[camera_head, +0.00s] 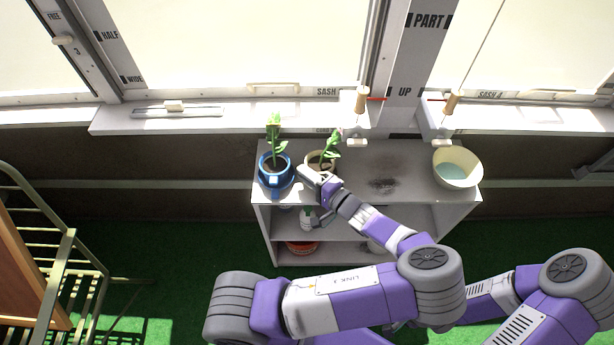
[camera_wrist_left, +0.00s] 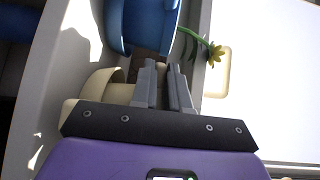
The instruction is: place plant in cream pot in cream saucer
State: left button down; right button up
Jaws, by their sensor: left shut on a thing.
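The plant (camera_head: 330,144) in the cream pot (camera_head: 314,157) stands at the back left of the grey shelf's top. My left gripper (camera_head: 309,176) reaches over its front edge and is shut on the pot's rim, as far as I can see. In the left wrist view the fingers (camera_wrist_left: 165,88) are close together, with the cream pot (camera_wrist_left: 112,92) beside and below them. The wrist hides part of the pot and what is under it. I cannot make out a cream saucer for certain. My right gripper is not in view.
A blue pot (camera_head: 273,181) with a plant stands just left of the cream pot. A cream bowl (camera_head: 474,181) is at the shelf's right end. The shelf top (camera_head: 400,160) between is clear except for a dark stain. The window sill (camera_head: 240,117) runs behind.

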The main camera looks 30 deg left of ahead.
pick_arm(q)
jog(key=shift+r, duration=0.1)
jog(key=c, duration=1.1)
grip_release()
jog(key=p+v, duration=0.2)
jog(key=v, duration=1)
